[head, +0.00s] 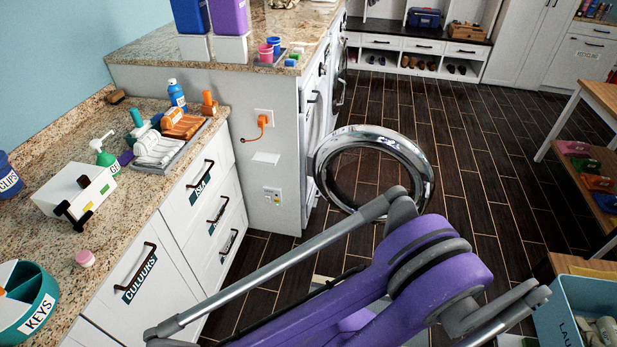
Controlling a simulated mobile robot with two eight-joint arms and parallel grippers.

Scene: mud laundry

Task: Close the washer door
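The washer door (425,190) is a round chrome ring with a see-through middle. It stands open in the centre of the head view, swung out over the dark floor from the white front of the washer (313,105), which is seen nearly edge-on. The washer opening is hidden by this angle. Neither of my grippers can be made out in the head view, and nothing visible touches the door.
A large purple and grey jointed object (430,255) fills the lower foreground and comes close to the door's lower edge. A granite counter (215,75) stands at left. Open floor (480,150) lies right of the door. A blue bin (560,305) stands lower right.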

